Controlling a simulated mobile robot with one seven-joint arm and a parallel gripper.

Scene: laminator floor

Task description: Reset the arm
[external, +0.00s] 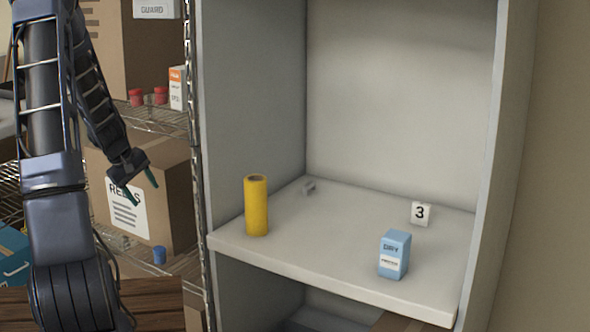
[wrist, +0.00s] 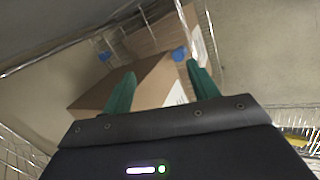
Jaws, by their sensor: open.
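My gripper (external: 143,190) hangs at the end of my arm on the left of the external view. It points downward, in front of the wire rack and left of the grey cabinet. Its two green fingers stand apart with nothing between them. In the wrist view my gripper (wrist: 160,82) also shows open and empty, with a cardboard box (wrist: 150,84) beyond the fingers.
On the cabinet shelf (external: 330,240) stand a yellow cylinder (external: 256,206), a blue box (external: 394,254) and a number 3 sign (external: 421,214). Cardboard boxes (external: 168,185) and a blue cup (external: 159,255) are on the wire rack. The shelf's middle is clear.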

